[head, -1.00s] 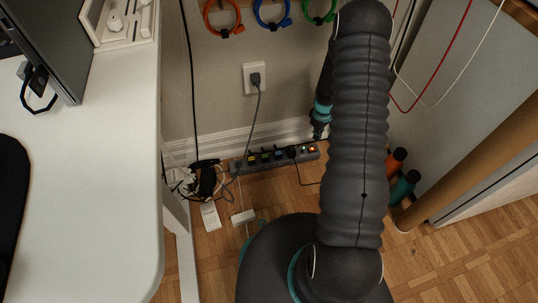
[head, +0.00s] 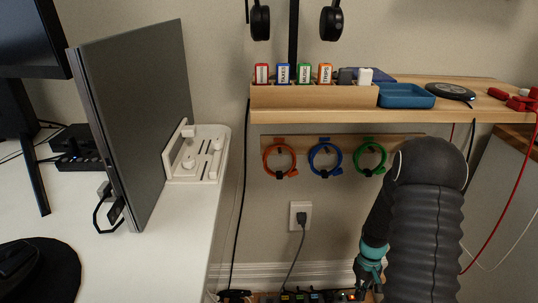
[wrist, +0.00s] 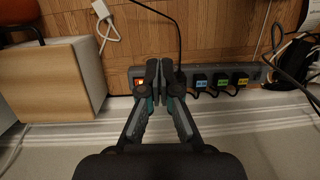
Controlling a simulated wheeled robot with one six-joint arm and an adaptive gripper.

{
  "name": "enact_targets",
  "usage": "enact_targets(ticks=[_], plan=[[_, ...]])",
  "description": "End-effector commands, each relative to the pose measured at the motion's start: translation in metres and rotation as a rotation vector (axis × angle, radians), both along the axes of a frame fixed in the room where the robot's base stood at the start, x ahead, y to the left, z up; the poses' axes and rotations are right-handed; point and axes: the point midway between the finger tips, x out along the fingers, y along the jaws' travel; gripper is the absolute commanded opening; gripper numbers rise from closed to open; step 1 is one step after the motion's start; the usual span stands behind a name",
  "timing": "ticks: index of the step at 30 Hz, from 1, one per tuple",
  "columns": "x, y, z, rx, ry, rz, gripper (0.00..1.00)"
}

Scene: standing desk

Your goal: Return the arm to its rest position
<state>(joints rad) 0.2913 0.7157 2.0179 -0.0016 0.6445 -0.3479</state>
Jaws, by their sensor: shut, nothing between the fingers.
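My arm (head: 425,230) rises at the right of the head view, dark and ribbed, with its wrist hanging down in front of the wall. My gripper (head: 366,288) hangs low, near the right end of a power strip (head: 312,296) on the floor. In the wrist view my gripper (wrist: 159,68) is shut and empty, its two dark fingertips together. The fingers overlap the power strip (wrist: 205,78) in that picture, beside its lit orange switch. I cannot tell the gap between fingertips and strip.
A wooden shelf (head: 455,112) with a blue tray (head: 405,96) is above. Orange, blue and green cable loops (head: 325,160) hang below it. A white desk (head: 190,215) stands left. In the wrist view, a box-like block (wrist: 55,82) and loose cables lie beside the strip.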

Motion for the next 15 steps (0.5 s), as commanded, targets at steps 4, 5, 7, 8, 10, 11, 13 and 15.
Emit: enact_targets(ticks=[4,5,7,8,10,11,13,15], plan=[[-0.011,0.013,0.060,-0.024,-0.018,-0.057,0.00],[-0.014,0.016,0.071,-0.028,-0.021,-0.068,0.00],[-0.021,0.022,0.096,-0.038,-0.033,-0.091,0.00],[-0.024,0.025,0.107,-0.042,-0.038,-0.101,0.00],[-0.032,0.031,0.131,-0.051,-0.054,-0.119,0.00],[-0.035,0.034,0.141,-0.054,-0.062,-0.125,0.00],[-0.043,0.040,0.163,-0.062,-0.080,-0.142,0.00],[-0.052,0.046,0.185,-0.069,-0.099,-0.155,0.00]])
